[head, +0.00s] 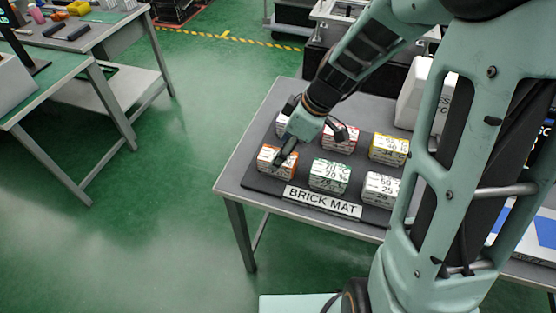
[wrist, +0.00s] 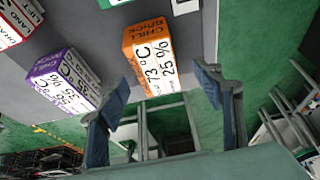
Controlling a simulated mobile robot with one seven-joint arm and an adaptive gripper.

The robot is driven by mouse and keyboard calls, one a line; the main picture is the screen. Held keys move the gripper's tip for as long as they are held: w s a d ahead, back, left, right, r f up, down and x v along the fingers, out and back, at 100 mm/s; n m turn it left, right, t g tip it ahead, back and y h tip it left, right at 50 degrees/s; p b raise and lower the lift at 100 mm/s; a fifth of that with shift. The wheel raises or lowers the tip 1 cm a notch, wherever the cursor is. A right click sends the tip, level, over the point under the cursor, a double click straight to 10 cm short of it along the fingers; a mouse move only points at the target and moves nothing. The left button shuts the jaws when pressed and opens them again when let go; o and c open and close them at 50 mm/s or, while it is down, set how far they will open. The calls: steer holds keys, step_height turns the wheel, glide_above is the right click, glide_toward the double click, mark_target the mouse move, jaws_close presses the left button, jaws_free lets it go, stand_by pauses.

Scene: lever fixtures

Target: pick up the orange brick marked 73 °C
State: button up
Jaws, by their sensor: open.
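The orange brick (wrist: 150,62) is in the upper middle of the wrist view, and its white label reads 73 °C and 25 %. In the head view the orange brick (head: 268,161) sits at the front left of the dark brick mat (head: 258,183), partly covered by my gripper. My gripper (head: 287,156) is over that brick, pointing down. In the wrist view my gripper (wrist: 163,87) is open, with nothing held. The orange brick shows between and past the fingertips, nearer the left finger. I cannot tell how high the fingers are above it.
A purple-edged brick (wrist: 65,80) stands beside the orange one. A red brick (head: 342,137), a yellow brick (head: 389,149), a green brick (head: 329,175) and a grey-edged brick (head: 380,188) share the mat. The table's left edge is close; green floor lies beyond.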

mark_target(268, 152)
steer(key=x, duration=0.4)
steer(key=shift+w+d+f, duration=0.1)
steer(key=shift+d, duration=0.25)
steer(key=shift+w+a+f, duration=0.1)
steer(key=shift+a+f, duration=0.1)
steer(key=shift+f, duration=0.3)
steer(key=shift+c, duration=0.3)
steer(key=c, duration=1.5)
steer(key=shift+o, duration=0.2)
steer(key=shift+r, duration=0.1)
